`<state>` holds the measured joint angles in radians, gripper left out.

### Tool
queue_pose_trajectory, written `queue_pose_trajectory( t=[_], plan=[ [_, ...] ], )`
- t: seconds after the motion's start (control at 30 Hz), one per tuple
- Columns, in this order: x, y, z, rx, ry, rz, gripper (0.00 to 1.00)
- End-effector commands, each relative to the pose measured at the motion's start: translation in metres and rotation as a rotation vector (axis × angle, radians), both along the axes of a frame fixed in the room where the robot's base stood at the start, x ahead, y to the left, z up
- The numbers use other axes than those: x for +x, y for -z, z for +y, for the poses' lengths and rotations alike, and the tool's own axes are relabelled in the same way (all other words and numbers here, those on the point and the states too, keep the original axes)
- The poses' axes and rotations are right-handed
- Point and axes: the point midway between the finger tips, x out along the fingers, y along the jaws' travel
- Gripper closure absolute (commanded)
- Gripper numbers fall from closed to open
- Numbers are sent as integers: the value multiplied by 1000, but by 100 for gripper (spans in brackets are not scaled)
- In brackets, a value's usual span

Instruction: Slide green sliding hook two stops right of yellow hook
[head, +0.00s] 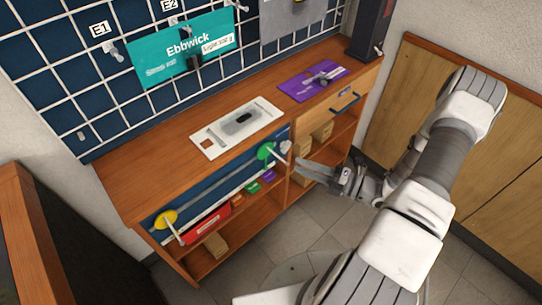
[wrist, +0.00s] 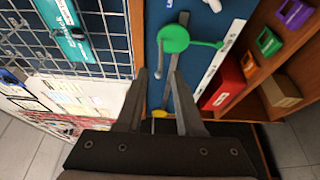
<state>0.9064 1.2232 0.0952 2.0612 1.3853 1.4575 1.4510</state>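In the head view the green sliding hook (head: 266,151) is a round green disc near the right end of the rail (head: 222,189) on the bench front. The yellow hook (head: 167,217) is near the rail's left end, well apart from it. My gripper (head: 300,168) is just right of and below the green hook. In the wrist view the green hook (wrist: 173,38) lies beyond the fingertips, with a green peg to its right. My gripper (wrist: 160,74) is open, and I see nothing held. The yellow hook (wrist: 159,113) shows partly between the fingers.
A white marked strip (wrist: 220,62) runs beside the rail. Below are shelves with a red box (head: 208,222), small coloured bins and cardboard boxes. The bench top (head: 130,180) holds a white plate (head: 236,128) and a purple mat (head: 311,81). A wire grid stands behind.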

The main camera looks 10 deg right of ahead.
Motion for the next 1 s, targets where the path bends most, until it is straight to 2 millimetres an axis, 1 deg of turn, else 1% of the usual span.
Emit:
queue_pose_trajectory(
  t=[0.03,0.2,0.3,0.43,0.63,0.9,0.93,1.0],
  plan=[
    [7,1,10,1,-4,-1,64],
    [30,1,39,-1,-6,-2,64],
    [42,1,54,-2,-5,-2,64],
    [54,1,69,-2,-4,-1,64],
    [63,0,80,-2,-1,-1,64],
    [64,0,81,-3,-1,0,64],
    [64,0,81,-3,-1,0,66],
    [64,0,81,-3,-1,0,78]
  ],
)
